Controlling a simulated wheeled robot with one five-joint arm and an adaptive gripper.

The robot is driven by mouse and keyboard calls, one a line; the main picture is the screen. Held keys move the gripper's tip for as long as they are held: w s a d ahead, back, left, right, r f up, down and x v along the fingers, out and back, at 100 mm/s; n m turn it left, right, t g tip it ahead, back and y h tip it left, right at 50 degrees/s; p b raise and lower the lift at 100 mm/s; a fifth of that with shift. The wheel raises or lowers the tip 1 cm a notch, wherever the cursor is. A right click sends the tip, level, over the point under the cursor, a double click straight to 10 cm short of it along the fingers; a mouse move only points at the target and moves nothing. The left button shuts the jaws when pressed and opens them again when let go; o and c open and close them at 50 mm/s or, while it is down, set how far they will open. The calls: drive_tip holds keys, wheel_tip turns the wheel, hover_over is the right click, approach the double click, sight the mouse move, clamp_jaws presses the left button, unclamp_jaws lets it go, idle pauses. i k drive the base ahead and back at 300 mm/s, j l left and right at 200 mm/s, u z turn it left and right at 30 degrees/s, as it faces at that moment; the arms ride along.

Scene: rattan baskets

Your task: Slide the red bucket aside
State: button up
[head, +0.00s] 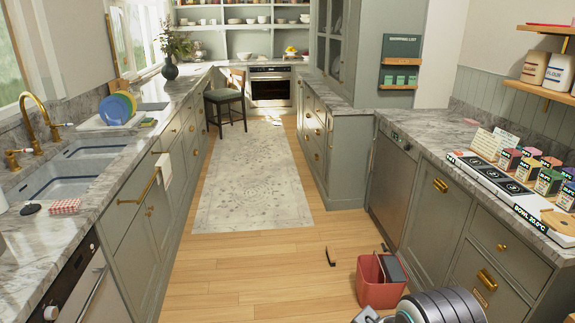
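The red bucket (380,291) stands upright on the wooden floor at the lower right, close in front of the right-hand cabinets. A dark, flat, angled shape shows at its open top; I cannot tell what it is. Part of my arm, a grey and black ringed cylinder, shows at the bottom edge, just right of and in front of the bucket. A light grey piece lies at its left end below the bucket. My gripper's fingers cannot be made out clearly, so its opening and any contact with the bucket are unclear.
A small dark hook-shaped item (331,257) is left of the bucket. Open wooden floor (250,275) lies to the left. A pale patterned rug (250,190) runs down the aisle. Cabinets (430,205) line the right, and a stool (228,100) stands at the back.

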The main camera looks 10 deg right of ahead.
sight(382, 279)
drive_tip(key=i, duration=1.75)
drive_tip(key=i+z, duration=0.15)
drive_tip(key=i, duration=0.45)
drive_tip(key=i+j+z, duration=0.15)
drive_tip(key=i, duration=0.4)
drive_tip(key=i+j+z, duration=0.15)
drive_tip(key=i, duration=0.45)
drive_tip(key=i+j+z, duration=0.25)
drive_tip(key=i, duration=0.1)
